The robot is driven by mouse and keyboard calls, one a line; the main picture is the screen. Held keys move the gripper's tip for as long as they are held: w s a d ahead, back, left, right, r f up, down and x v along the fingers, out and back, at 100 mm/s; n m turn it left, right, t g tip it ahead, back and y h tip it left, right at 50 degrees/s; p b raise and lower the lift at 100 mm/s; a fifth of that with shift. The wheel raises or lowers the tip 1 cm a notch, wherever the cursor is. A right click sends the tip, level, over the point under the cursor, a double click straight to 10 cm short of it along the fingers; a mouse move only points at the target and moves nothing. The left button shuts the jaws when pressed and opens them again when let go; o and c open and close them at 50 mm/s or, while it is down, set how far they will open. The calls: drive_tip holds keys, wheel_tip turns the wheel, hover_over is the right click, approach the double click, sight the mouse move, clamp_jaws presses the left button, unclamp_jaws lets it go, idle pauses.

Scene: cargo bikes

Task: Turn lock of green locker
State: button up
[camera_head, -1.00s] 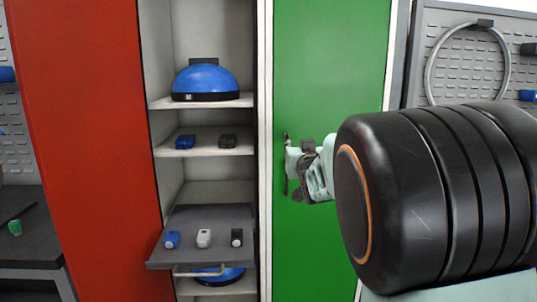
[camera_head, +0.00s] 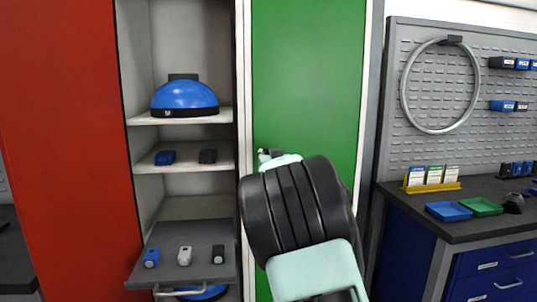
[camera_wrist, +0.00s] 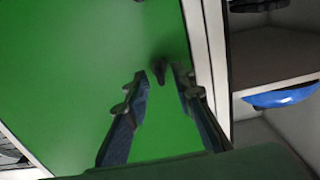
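The green locker (camera_head: 305,85) has a tall, flat door that stands closed. Its small dark lock (camera_wrist: 159,70) shows in the wrist view, just ahead of and between the fingertips. My gripper (camera_wrist: 160,76) is open, with one finger on each side of the lock. I cannot tell whether either finger touches it. In the head view my arm covers most of the gripper, and only a small pale and dark part shows against the door near its left edge. The lock cannot be made out there.
An open shelf unit (camera_head: 131,230) with a pulled-out tray (camera_head: 205,238) stands directly left of the green locker. A red locker (camera_head: 65,130) is further left. A workbench (camera_head: 480,222) with small bins and a pegboard (camera_head: 435,150) stands to the right.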

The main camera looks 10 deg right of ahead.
drive_tip(key=shift+w, duration=0.25)
drive_tip(key=shift+c, duration=0.6)
clamp_jaws()
